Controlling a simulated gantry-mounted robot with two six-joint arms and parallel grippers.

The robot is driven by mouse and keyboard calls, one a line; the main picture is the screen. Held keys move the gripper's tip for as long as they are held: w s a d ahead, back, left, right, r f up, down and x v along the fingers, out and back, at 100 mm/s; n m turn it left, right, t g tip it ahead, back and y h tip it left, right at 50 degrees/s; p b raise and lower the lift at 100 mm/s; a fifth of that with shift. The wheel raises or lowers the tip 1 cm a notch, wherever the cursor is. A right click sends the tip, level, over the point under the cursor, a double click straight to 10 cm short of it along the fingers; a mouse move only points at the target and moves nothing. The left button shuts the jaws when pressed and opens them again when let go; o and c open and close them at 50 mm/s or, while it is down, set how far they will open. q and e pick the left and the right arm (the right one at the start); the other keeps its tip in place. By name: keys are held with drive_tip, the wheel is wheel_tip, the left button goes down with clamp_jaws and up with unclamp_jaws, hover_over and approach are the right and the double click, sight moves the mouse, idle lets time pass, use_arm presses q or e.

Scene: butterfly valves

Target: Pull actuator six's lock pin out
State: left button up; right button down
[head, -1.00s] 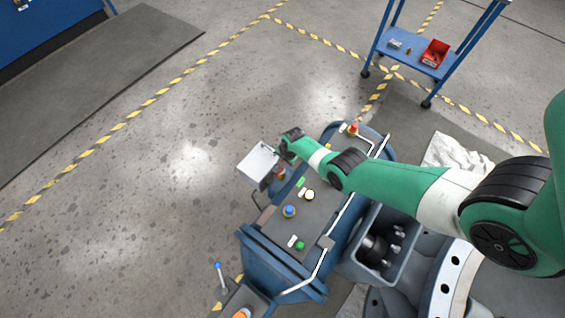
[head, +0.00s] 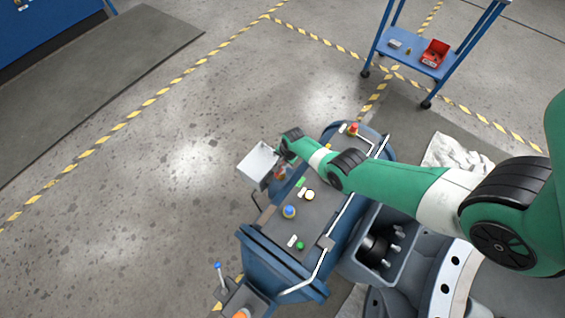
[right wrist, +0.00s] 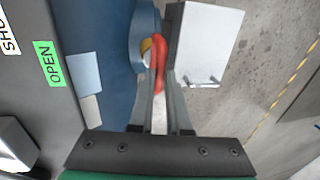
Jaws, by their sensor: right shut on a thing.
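A yellow part (right wrist: 146,50) shows just left of the red piece, against the blue body. The pin's shaft and hole are hidden. In the head view the fingertips are mostly hidden by my wrist. No number six is readable. My left gripper is not in view.
The pale box (right wrist: 206,48) with two small pegs stands close right of the fingers. A green OPEN label (right wrist: 48,64) lies to the left. The panel carries a blue button (head: 289,211) and a red button (head: 353,128). A grey bin (head: 402,225) stands beside it.

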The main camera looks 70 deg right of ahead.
idle(0.4)
wheel_tip(320, 180, up, 4)
drive_tip(key=p, duration=0.4)
drive_tip(key=shift+r, duration=0.15)
drive_tip(key=c, duration=1.6)
unclamp_jaws()
drive_tip(key=c, duration=0.9)
unclamp_jaws()
drive_tip(key=r+p, duration=0.3)
drive_tip(key=p, duration=0.1)
drive_tip(key=s+r+p, duration=0.1)
drive_tip(key=r+p, duration=0.3)
drive_tip(key=s+r+p, duration=0.1)
drive_tip(key=r+p, duration=0.3)
drive_tip(key=p, duration=0.1)
drive_tip(key=shift+s+a+r, duration=0.1)
drive_tip(key=shift+a, duration=0.15)
